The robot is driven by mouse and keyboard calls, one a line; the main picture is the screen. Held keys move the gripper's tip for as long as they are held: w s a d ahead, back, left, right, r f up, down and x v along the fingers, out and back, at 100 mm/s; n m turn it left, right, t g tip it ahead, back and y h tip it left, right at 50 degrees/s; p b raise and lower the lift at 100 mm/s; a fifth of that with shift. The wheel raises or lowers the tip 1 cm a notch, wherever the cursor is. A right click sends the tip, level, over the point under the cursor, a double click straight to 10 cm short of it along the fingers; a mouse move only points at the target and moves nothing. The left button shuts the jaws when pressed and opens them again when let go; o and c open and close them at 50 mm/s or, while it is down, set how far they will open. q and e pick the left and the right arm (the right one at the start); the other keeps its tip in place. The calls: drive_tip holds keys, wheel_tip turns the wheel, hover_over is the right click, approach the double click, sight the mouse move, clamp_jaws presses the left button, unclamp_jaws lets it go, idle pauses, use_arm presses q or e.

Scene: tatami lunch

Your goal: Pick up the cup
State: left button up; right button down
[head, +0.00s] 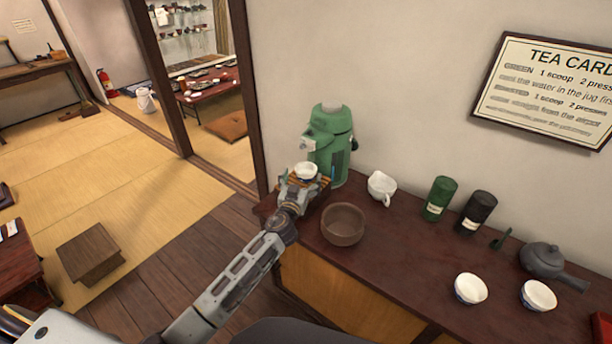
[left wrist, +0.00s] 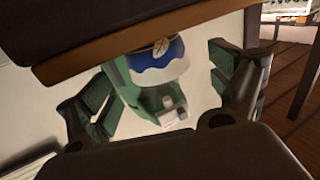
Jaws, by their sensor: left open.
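A small white cup (head: 306,170) stands in front of the green air pot (head: 330,140), on an orange-brown slatted stand, at the back left of the counter. My left gripper (head: 306,181) is open and close to this cup, its arm reaching in from the lower left. A brown slab hides part of the cup there. My right gripper is not in view.
A brown bowl (head: 343,224) sits right of my left arm. A white jug (head: 381,188), green canister (head: 439,198), black canister (head: 476,212) and dark teapot (head: 546,259) stand along the wall. Two more white cups (head: 470,288) (head: 538,295) stand at the front right. The counter's middle is clear.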

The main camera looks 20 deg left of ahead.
sight(305, 171)
use_arm(q)
drive_tip(key=shift+w, duration=1.85)
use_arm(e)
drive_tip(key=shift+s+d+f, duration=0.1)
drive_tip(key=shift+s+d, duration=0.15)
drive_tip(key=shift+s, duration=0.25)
use_arm(q)
drive_tip(key=shift+c, duration=0.2)
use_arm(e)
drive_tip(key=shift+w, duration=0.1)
use_arm(q)
drive_tip(key=c, duration=1.2)
drive_tip(key=shift+r, duration=0.3)
drive_tip(key=shift+c, duration=0.2)
